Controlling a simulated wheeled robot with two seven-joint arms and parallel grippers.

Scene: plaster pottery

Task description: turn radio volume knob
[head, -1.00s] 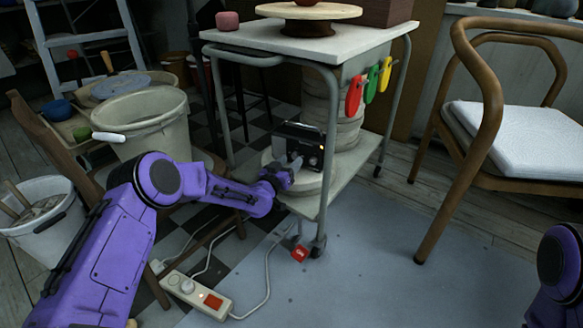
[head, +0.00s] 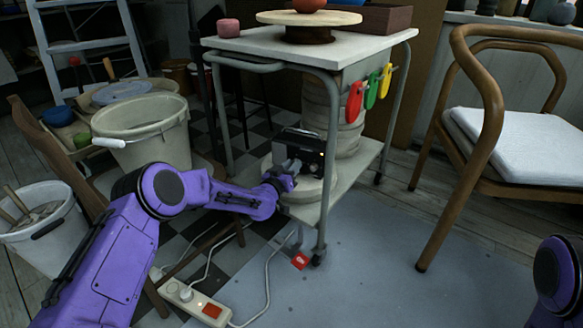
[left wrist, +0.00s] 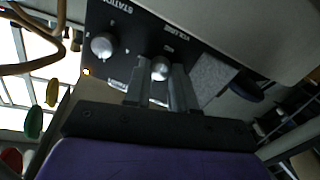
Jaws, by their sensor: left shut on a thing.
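The black radio (head: 304,146) stands on the lower shelf of the trolley in the head view, partly hidden by my left gripper. In the left wrist view its dark front panel (left wrist: 135,50) shows a silver knob (left wrist: 102,46) by the word STATION, and a silver volume knob (left wrist: 160,69) below another label. A small orange light (left wrist: 86,72) glows near the station knob. My left gripper (left wrist: 161,80) is shut on the volume knob, one finger on each side of it. My left gripper also shows in the head view (head: 287,160) at the radio's front. My right gripper is out of view.
The metal trolley (head: 230,52) has a leg (head: 330,170) close to my left gripper. A power strip (head: 190,302) and cable lie on the floor. A bucket (head: 140,125) stands left, a wooden chair (head: 480,150) right.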

